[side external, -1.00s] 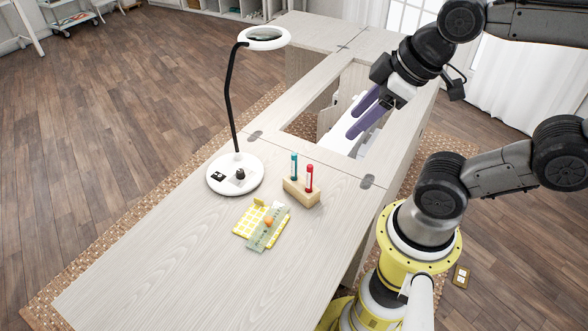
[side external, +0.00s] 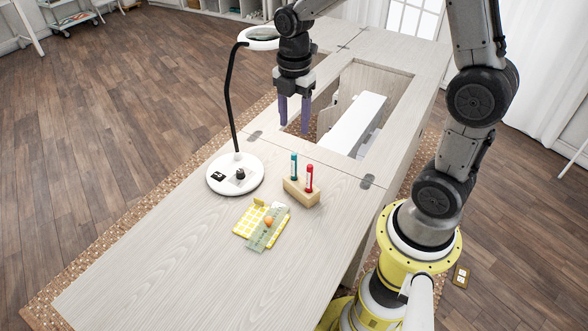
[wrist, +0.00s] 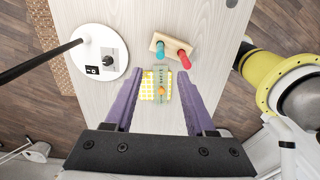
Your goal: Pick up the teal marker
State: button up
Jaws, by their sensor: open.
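The teal marker (side external: 294,167) stands upright in a small wooden block (side external: 301,192), beside a red marker (side external: 309,178). In the wrist view the teal marker (wrist: 160,49) and the red marker (wrist: 184,60) are seen from above in the block (wrist: 172,39). My gripper (side external: 293,130) points down with its two purple fingers spread and empty. In the side view it hangs above the cabinet, beyond the markers and apart from them. In the wrist view the finger tips (wrist: 160,80) frame the area just below the markers.
A magnifier lamp with a white round base (side external: 236,175) stands left of the block; its black arm rises near my gripper. A yellow checked pad (side external: 246,222) with a greenish strip (side external: 268,230) and a small orange item lies in front. The cabinet opening (side external: 352,115) is behind.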

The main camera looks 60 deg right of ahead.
aim_at(294, 163)
notch_tip(294, 163, down, 14)
jog(key=shift+r, duration=0.1)
dwell(0.5)
grip_shut()
dwell(0.3)
